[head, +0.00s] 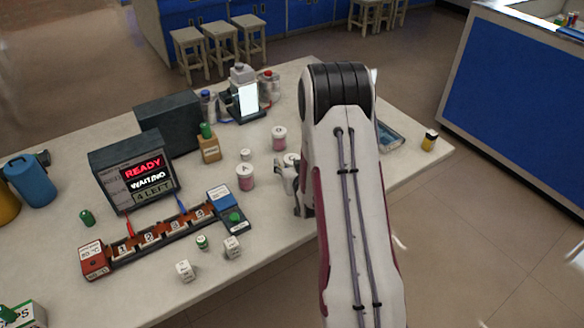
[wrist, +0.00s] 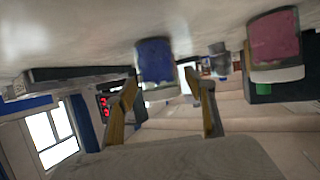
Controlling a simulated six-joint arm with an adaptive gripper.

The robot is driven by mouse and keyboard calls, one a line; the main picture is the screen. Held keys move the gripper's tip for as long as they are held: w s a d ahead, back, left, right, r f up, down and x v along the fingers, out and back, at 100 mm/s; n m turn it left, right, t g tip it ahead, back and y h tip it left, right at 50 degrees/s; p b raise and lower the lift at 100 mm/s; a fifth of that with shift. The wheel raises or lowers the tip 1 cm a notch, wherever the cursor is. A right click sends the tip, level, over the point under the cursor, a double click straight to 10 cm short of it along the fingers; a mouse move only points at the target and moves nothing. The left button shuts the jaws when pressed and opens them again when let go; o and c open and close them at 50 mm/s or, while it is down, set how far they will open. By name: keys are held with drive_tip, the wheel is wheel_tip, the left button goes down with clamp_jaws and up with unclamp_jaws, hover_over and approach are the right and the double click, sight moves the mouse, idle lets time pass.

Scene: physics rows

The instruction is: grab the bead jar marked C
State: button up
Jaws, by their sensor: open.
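My gripper (head: 286,178) is low over the table beside my forearm, its fingers apart and empty. In the wrist view, which is upside down, the open fingers (wrist: 162,84) frame a blue-filled jar (wrist: 155,58) a little ahead; I cannot tell whether they touch it. A pink-filled jar (wrist: 275,40) stands to its right there. In the head view a pink jar that seems marked A (head: 245,179) stands left of the gripper. Another pink jar (head: 280,139) stands farther back, and a third jar (head: 290,158) is partly hidden by my arm. I cannot read a C on any jar.
A dark display box (head: 130,165) and a numbered rack (head: 160,238) stand to the left. Dice-like white blocks (head: 232,247) lie at the front. A blue tray (head: 388,136) is right of my arm.

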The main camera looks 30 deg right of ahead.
sight(292, 158)
idle(0.4)
drive_tip(key=c, duration=1.3)
drive_tip(key=shift+r, duration=0.25)
drive_tip(key=shift+r, duration=4.8)
